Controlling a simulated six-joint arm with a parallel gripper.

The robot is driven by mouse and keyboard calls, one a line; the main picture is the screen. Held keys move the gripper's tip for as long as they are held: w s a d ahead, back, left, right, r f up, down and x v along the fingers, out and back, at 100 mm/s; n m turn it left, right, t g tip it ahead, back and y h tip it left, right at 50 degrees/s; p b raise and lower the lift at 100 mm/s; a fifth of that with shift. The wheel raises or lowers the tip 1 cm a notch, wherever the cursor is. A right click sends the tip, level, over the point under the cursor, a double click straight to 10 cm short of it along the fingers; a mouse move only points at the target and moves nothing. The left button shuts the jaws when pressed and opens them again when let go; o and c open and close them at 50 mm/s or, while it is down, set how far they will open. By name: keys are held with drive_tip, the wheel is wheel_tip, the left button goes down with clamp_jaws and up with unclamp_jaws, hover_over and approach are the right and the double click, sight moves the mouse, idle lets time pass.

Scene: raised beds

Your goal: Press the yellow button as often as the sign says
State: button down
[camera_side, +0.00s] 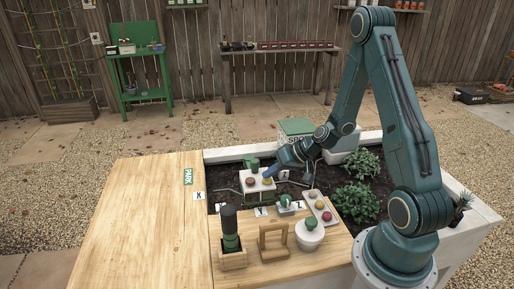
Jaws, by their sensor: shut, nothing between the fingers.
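A white box (254,190) in the soil bed carries a red button (250,181) and a yellow button (267,181) on its top. My gripper (273,172) is shut and empty, with its tip right above or at the yellow button; I cannot tell whether it touches it. Small white cards with dark marks stand near the bed's front, one left of centre (220,207) and one below the box (260,211); their marks are too small to read. A white panel (333,221) to the right carries several round coloured tops, reddish and yellowish.
A dark cylinder in a wooden holder (233,260), a wooden arch (273,254) and a white pot with a green knob (310,241) stand in front. Green plants (356,202) fill the bed's right. A green-lidded box (296,130) stands behind.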

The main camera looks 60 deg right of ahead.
sight(271, 180)
drive_tip(key=shift+r, duration=1)
drive_tip(key=shift+r, duration=0.1)
drive_tip(key=shift+r, duration=2.35)
drive_tip(key=shift+r, duration=0.1)
